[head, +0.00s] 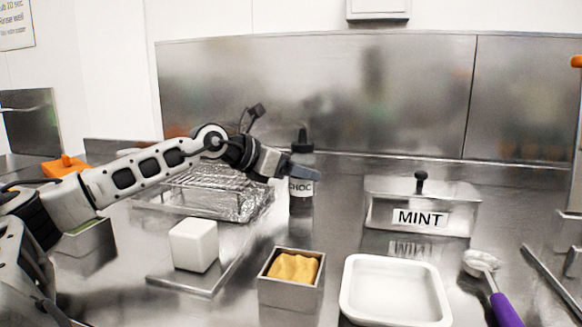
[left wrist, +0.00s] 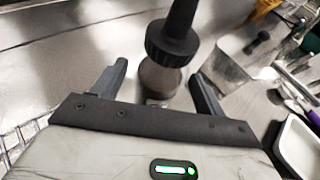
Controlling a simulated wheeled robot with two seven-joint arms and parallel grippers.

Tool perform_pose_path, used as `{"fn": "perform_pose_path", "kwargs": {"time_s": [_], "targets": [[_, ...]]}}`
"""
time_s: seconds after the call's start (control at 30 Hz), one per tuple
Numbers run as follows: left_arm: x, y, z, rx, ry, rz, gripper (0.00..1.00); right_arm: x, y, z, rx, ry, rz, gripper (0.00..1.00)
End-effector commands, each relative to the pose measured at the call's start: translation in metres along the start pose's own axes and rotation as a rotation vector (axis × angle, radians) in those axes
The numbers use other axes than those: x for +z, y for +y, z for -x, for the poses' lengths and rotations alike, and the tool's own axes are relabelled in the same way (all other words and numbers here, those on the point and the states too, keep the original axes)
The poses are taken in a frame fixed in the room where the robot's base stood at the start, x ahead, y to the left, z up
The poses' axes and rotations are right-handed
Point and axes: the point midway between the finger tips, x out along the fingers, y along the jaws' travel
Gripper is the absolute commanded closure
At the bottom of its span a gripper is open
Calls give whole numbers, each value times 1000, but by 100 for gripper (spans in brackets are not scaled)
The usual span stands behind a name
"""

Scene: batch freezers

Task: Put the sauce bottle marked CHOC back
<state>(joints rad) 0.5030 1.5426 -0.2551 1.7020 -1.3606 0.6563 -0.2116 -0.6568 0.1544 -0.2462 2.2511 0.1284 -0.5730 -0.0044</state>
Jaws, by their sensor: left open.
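The sauce bottle marked CHOC (head: 301,189) stands upright on the steel counter near the back wall, with a dark body, black cap and white label. My left gripper (head: 303,172) reaches it from the left, with a finger across the front of the bottle above the label. In the left wrist view, the bottle's black cap and nozzle (left wrist: 172,42) show between the two spread fingers of my left gripper (left wrist: 158,80). The gripper is open, and I cannot tell whether either finger touches the bottle. My right gripper is out of view.
A wire rack on a foil-lined tray (head: 251,208) lies left of the bottle. A lidded MINT container (head: 452,211) stands to the right. In front are a white block (head: 194,245), a steel tin of yellow food (head: 291,291), a white tray (head: 396,290) and a purple-handled scoop (head: 505,310).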

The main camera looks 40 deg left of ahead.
Motion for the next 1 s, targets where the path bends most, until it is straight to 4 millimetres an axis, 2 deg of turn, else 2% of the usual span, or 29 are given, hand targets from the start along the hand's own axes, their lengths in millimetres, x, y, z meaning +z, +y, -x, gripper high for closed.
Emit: {"fn": "perform_pose_path", "kwargs": {"time_s": [0.1,0.17,0.23,0.3,0.4,0.57,0.8,1.0], "targets": [[6,0,2,0,0,0,27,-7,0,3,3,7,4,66],[1,1,4,3,2,-3,27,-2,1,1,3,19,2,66],[-2,2,10,3,3,-5,27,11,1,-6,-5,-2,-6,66],[-3,2,17,4,4,-6,27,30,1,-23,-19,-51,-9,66],[-4,1,29,6,3,-7,27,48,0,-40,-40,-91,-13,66],[0,1,61,6,-5,-4,27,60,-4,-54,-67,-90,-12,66],[3,0,104,3,-4,-1,27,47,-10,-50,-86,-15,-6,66],[3,0,120,0,-1,0,27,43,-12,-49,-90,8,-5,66]]}}
